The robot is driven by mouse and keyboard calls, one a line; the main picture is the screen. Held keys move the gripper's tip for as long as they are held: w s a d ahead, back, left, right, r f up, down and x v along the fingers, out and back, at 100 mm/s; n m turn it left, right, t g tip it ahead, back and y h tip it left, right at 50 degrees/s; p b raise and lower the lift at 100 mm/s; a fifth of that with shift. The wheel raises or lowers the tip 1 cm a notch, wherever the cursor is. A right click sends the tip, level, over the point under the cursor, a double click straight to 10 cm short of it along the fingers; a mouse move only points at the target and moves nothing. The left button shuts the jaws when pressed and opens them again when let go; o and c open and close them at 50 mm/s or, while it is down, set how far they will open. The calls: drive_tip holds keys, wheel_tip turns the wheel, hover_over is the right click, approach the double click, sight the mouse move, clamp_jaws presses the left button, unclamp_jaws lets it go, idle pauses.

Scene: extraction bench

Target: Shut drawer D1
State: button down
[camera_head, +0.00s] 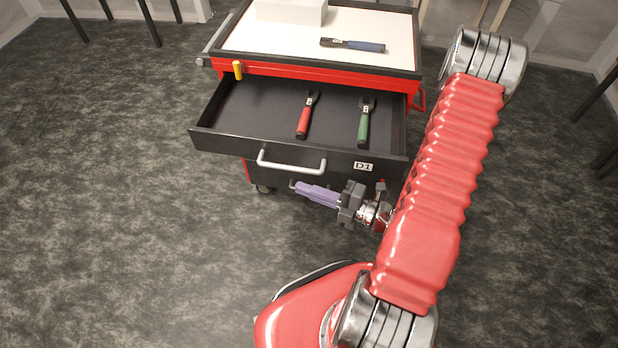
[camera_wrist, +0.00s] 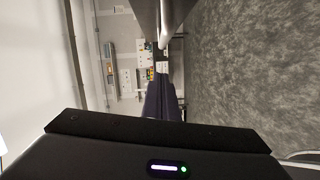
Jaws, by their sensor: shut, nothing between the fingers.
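Drawer D1 (camera_head: 230,140) is pulled out of the red tool cart, with its D1 label at the right of its dark front and a silver bar handle (camera_head: 291,167) in the middle. A red-handled tool (camera_head: 304,117) and a green-handled tool (camera_head: 364,124) lie inside it. My gripper (camera_head: 300,187) has purple fingers, shut and empty. In the head view it appears just below the drawer handle, pointing left; I cannot tell whether it touches the drawer. In the wrist view the purple fingers (camera_wrist: 160,102) show below a silver bar (camera_wrist: 164,25) and a dark panel.
The red cart (camera_head: 320,75) has a white top (camera_head: 290,40) carrying a white box (camera_head: 291,11) and a blue-handled tool (camera_head: 352,45). A yellow item (camera_head: 238,70) is at its upper left edge. Grey floor (camera_head: 110,200) is clear to the left. Dark legs stand at the back left.

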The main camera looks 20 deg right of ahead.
drive_tip(key=shift+w+d+f, duration=0.15)
drive_tip(key=shift+w+d, duration=0.2)
drive_tip(key=shift+w, duration=0.25)
drive_tip(key=shift+w+d+f, duration=0.15)
drive_tip(key=shift+w+d, duration=0.15)
drive_tip(key=shift+w, duration=0.35)
drive_tip(key=shift+w+d+f, duration=0.15)
drive_tip(key=shift+w+d, duration=0.2)
drive_tip(key=shift+w, duration=0.25)
drive_tip(key=shift+w, duration=0.15)
